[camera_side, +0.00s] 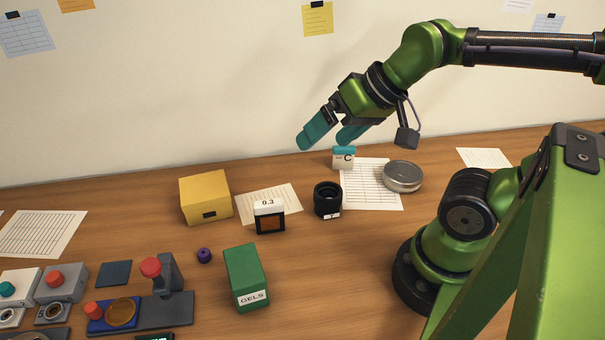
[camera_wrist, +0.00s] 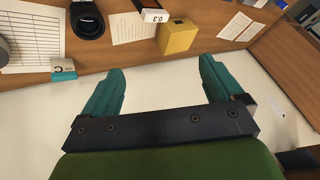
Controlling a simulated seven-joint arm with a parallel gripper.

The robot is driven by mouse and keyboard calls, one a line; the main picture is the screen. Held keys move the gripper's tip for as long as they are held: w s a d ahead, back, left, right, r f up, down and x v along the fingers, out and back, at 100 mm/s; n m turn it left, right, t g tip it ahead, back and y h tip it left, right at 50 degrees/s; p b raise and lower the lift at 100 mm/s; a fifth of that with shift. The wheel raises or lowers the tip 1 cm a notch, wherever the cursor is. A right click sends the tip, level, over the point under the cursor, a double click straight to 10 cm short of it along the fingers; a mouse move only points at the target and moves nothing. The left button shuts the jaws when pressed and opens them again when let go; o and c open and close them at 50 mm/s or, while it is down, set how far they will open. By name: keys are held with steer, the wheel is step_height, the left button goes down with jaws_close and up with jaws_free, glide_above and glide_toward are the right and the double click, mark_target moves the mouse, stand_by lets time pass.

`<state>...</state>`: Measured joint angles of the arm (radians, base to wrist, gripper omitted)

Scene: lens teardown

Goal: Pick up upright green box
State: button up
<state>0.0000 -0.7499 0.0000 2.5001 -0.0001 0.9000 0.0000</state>
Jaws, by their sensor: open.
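The upright green box (camera_side: 246,276) with a white "GELS" label stands on the wooden table, front centre in the side view. I cannot make it out in the wrist view. My gripper (camera_side: 324,137) has teal fingers and is open and empty. It is raised near the back wall, above and behind the table objects, well away from the green box. The wrist view shows the two fingers (camera_wrist: 158,88) spread wide with nothing between them.
A yellow box (camera_side: 205,198), a "0.3" filter holder (camera_side: 269,216), a black lens ring (camera_side: 327,200), a small "C" box (camera_side: 344,158) and a round tin (camera_side: 402,177) stand behind the green box. A purple knob (camera_side: 204,255) and a red-knobbed press (camera_side: 160,290) are left of it. Table right of it is clear.

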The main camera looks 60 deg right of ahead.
steer(key=m+g+h, duration=0.1)
steer(key=m+g, duration=0.2)
steer(key=g, duration=0.6)
glide_above(243, 264)
steer(key=w+d, duration=0.1)
steer(key=w, duration=0.1)
step_height(243, 264, down, 5)
steer(key=f, duration=0.5)
steer(key=s+f, duration=0.1)
steer(key=f, duration=0.4)
steer(key=s+a+f, duration=0.1)
steer(key=f, duration=0.5)
steer(key=shift+s+a+f, duration=0.1)
steer(key=shift+s, duration=0.1)
steer(key=shift+f, duration=0.2)
steer(key=shift+c, duration=0.2)
steer(key=c, duration=1.1)
